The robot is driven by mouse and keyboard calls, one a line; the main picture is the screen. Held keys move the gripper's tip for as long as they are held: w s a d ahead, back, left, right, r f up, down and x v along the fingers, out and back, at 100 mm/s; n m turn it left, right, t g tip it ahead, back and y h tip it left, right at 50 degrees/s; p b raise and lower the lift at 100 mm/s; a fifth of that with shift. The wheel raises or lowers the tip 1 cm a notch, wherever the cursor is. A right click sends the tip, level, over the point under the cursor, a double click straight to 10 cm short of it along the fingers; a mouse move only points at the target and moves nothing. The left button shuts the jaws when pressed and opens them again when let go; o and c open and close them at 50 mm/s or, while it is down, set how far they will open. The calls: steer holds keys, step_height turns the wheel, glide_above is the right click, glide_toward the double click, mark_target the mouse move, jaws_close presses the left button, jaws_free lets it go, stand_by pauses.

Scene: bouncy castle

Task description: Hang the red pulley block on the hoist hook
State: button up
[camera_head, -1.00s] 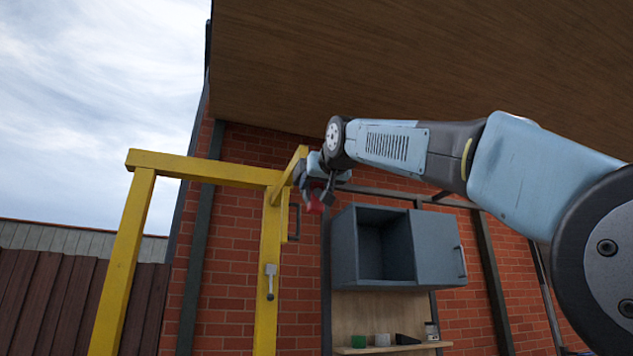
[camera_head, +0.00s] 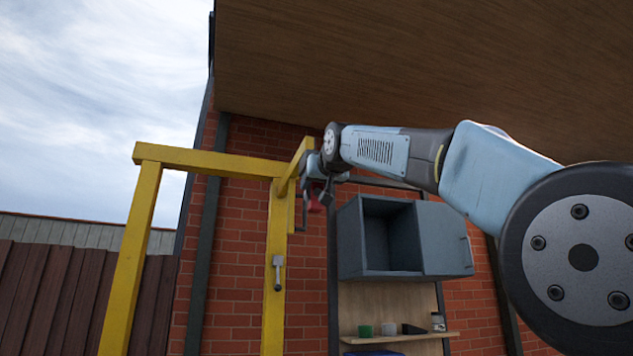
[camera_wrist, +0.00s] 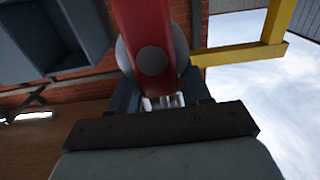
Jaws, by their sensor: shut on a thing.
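The red pulley block (camera_head: 315,204) hangs below my gripper (camera_head: 322,188) in the head view, just right of the yellow frame. In the wrist view the red block (camera_wrist: 150,25) with its round grey disc fills the space between the fingers of my gripper (camera_wrist: 158,95), which are shut on it. A yellow hoist frame (camera_head: 215,162) stands left of the arm, and its short beam (camera_head: 297,165) reaches towards my gripper. I cannot make out the hoist hook; it may be hidden behind the gripper or the block.
A grey wall cabinet (camera_head: 385,240) with an open left side is right of and below my gripper. A wooden shelf (camera_head: 400,339) below it holds a green cup (camera_head: 365,331) and other small items. A brown roof panel (camera_head: 400,70) spans overhead. Brick wall stands behind.

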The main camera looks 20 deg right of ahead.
steer(key=shift+w, duration=1.05)
steer(key=shift+w+f, duration=0.55)
steer(key=shift+w, duration=0.1)
steer(key=shift+f, duration=0.1)
steer(key=o, duration=1.3)
steer(key=shift+o, duration=0.2)
steer(key=s, duration=1.3)
steer(key=shift+s, duration=0.35)
steer(key=shift+f, duration=0.15)
